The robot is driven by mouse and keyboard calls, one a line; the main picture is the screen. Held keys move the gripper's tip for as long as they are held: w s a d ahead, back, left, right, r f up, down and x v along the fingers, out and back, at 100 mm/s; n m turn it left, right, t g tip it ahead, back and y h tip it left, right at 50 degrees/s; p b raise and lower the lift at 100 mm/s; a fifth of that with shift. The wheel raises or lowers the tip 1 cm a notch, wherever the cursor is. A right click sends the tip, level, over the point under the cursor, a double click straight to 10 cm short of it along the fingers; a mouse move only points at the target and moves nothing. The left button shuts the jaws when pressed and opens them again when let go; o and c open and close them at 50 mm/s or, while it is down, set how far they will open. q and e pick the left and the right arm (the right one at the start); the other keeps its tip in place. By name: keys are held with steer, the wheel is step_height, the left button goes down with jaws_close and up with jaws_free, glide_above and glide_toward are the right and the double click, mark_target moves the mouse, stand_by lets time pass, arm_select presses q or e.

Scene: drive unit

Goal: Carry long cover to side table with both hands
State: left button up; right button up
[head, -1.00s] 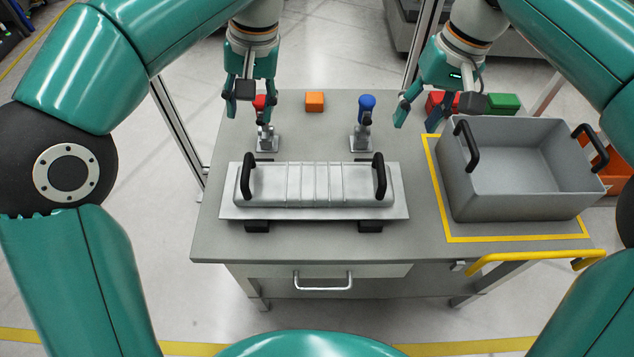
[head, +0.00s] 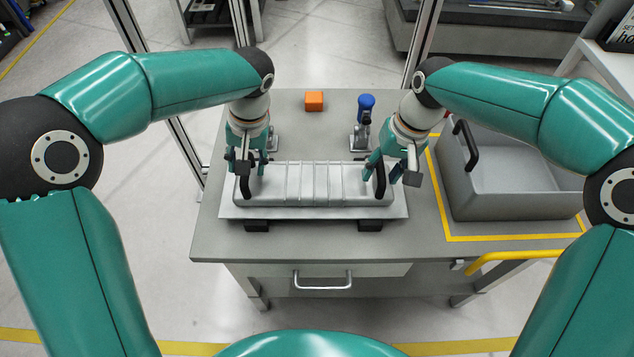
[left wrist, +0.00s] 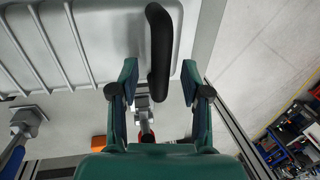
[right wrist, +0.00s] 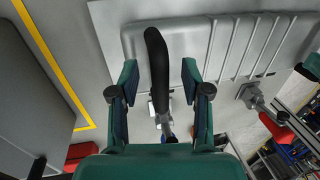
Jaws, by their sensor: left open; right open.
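The long cover (head: 315,185) is a light grey ribbed lid lying on a flat plate on the workbench, with a black upright handle at each end. My left gripper (head: 245,170) is open at the left handle. In the left wrist view that handle (left wrist: 159,50) stands between the spread fingers (left wrist: 158,85), apart from both. My right gripper (head: 388,172) is open at the right handle (head: 380,181). In the right wrist view the right handle (right wrist: 157,60) lies between its spread fingers (right wrist: 160,85), with a gap on each side. The side table cannot be made out with certainty.
A grey bin (head: 490,195) with black handles stands inside a yellow outline at the bench's right. A blue-knobbed clamp (head: 365,120) and an orange block (head: 314,101) are behind the cover. A red-knobbed clamp (right wrist: 275,125) shows in the right wrist view. The front bench strip is clear.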

arm_select(q)
steer(key=shift+a+f, duration=0.1)
steer(key=shift+f, duration=0.35)
arm_select(e)
steer(key=shift+f, duration=0.5)
arm_select(q)
jaws_close()
arm_select(e)
jaws_close()
steer(key=shift+r, duration=0.1)
